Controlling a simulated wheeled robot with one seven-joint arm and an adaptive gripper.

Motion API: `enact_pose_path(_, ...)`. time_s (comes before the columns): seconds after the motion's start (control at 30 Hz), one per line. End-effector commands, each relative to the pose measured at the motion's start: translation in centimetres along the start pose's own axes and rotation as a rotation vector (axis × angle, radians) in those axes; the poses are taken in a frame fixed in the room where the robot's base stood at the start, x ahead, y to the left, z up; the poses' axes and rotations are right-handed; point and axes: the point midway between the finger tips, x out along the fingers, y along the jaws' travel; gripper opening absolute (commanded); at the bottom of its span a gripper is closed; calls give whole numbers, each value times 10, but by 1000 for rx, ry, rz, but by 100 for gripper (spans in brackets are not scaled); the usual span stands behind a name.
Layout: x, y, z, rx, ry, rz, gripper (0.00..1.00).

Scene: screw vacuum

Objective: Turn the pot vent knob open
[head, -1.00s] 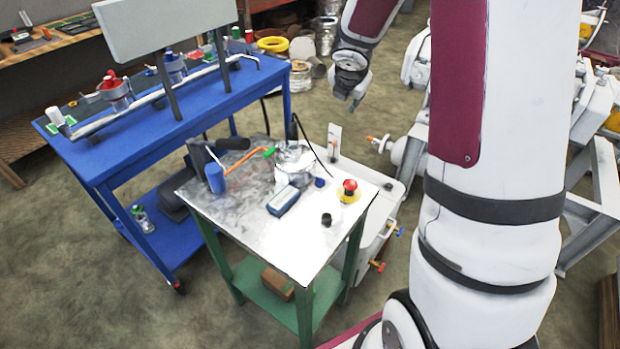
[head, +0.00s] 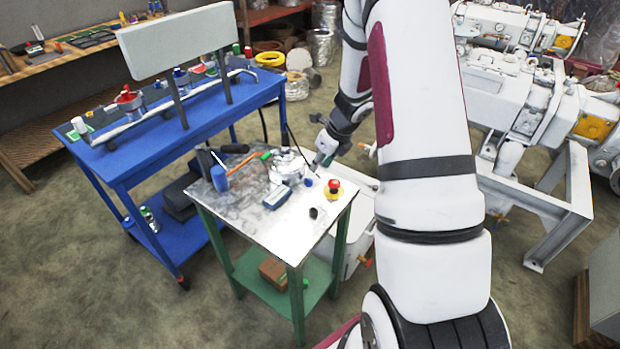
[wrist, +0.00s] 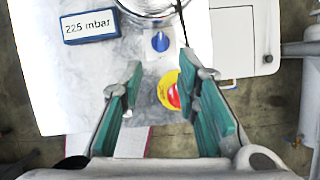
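The blue knob (wrist: 160,41) sits on a small white plate beside the metal pot (wrist: 150,6), whose edge shows at the top of the wrist view. In the head view the knob (head: 308,182) is a small blue spot right of the silver pot (head: 287,166). My gripper (wrist: 160,72) is open and empty, with its green-padded fingers spread apart. In the wrist view the knob lies just beyond the gap between the fingertips, apart from them. In the head view my gripper (head: 324,148) hangs near the table's back right corner.
A blue gauge reading 225 mbar (wrist: 89,26) and a red stop button on a yellow base (wrist: 170,91) are close by; the right finger partly covers the button. A thin dark cable runs near the knob. A blue cart (head: 150,140) stands at left.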

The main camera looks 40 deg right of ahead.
Motion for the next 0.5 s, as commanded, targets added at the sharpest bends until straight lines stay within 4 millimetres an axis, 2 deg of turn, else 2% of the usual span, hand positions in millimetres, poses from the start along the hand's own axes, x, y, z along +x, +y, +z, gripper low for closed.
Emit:
enact_pose_path(0.03, 13, 0, -1, 4, 2, 3, 29)
enact_pose_path(0.3, 63, 0, -1, 4, 1, 2, 29)
enact_pose_path(0.5, 85, 0, 0, 2, 0, 0, 29)
